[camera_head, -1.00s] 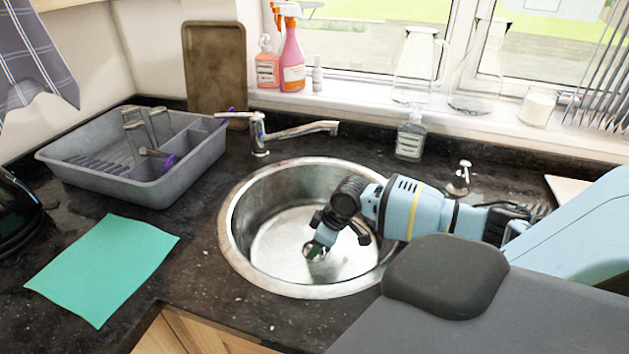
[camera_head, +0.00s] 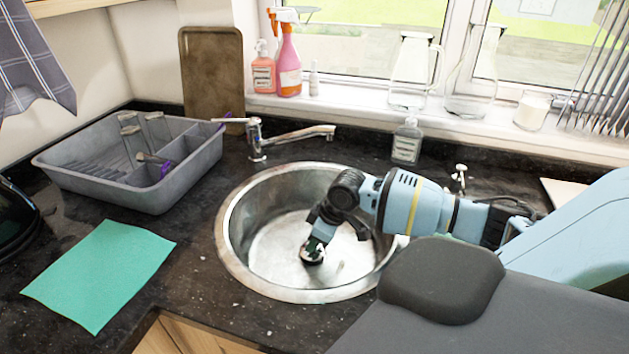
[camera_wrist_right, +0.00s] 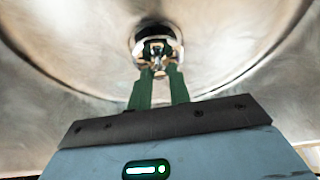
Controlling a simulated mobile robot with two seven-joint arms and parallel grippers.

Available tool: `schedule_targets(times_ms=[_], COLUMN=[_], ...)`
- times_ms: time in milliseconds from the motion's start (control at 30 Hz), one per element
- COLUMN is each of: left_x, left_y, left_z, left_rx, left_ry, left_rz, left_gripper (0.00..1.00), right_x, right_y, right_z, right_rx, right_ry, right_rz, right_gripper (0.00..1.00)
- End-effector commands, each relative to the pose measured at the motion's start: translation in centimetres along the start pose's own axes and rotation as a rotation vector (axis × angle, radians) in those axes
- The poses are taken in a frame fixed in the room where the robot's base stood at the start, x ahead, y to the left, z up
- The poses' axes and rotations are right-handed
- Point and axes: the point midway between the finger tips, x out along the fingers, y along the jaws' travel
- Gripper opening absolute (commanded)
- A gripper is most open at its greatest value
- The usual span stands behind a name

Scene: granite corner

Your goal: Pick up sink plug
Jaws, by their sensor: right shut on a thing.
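The sink plug (camera_head: 312,257) is a small round metallic piece low in the round steel sink (camera_head: 228,245). In the right wrist view the plug (camera_wrist_right: 157,42) is shiny, with a dark ring around it. My right gripper (camera_head: 318,243) reaches down into the sink from the right, and its jaws are shut on the plug. In the right wrist view its two green fingers (camera_wrist_right: 158,70) meet the plug's metal top. I cannot tell whether the plug is clear of the sink floor. My left gripper is not in view.
A faucet (camera_head: 290,136) stands behind the sink. A grey dish tray (camera_head: 180,190) and a green cloth (camera_head: 100,272) lie to the left. A soap bottle (camera_head: 407,143) and a small metal fitting (camera_head: 460,178) stand behind my right arm.

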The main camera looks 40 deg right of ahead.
Motion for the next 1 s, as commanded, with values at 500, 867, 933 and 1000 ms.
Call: schedule_targets(times_ms=[500, 867, 933, 1000], left_x=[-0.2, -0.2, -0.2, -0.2], left_y=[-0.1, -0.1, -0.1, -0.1], left_z=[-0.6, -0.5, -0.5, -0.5], left_rx=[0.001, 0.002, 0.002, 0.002], left_ry=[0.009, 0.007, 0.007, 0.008], left_rz=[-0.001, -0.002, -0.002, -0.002], left_gripper=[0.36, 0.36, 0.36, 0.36], right_x=[-6.5, -6.5, -6.5, -6.5], right_y=[0.1, 0.1, 0.1, 0.1], right_z=[-2.7, -2.7, -2.7, -2.7], right_rx=[0.001, 0.001, 0.001, 0.001], right_ry=[0.002, 0.001, 0.001, 0.001], right_rz=[0.001, 0.001, 0.001, 0.001], right_gripper=[0.00, 0.00, 0.00, 0.00])
